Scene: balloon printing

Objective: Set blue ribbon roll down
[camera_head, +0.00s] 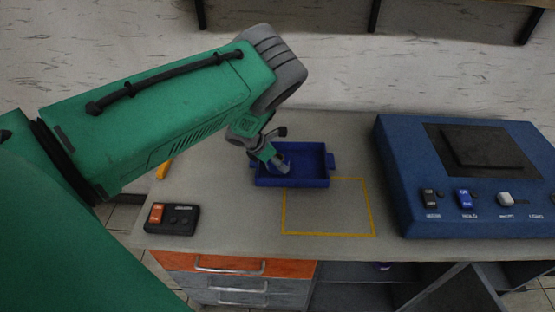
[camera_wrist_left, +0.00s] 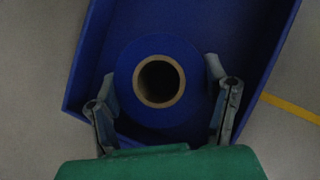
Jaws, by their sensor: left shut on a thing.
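The blue ribbon roll (camera_wrist_left: 158,112) shows in the left wrist view as a blue ring around a brown core with a dark hole. My left gripper (camera_wrist_left: 165,95) has one finger on each side of the roll and is shut on it. The roll is over or inside the blue tray (camera_wrist_left: 220,35); I cannot tell whether it touches the tray's floor. In the head view my left gripper (camera_head: 278,165) reaches down into the left part of the blue tray (camera_head: 328,165), and the roll is hard to make out there. My right gripper is in neither view.
A yellow taped rectangle (camera_head: 375,215) lies in front of the tray. A large blue machine (camera_head: 470,215) with switches stands at the right. A small black switch box (camera_head: 172,219) with an orange switch is at the left front. Bare tabletop lies between switch box and tape.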

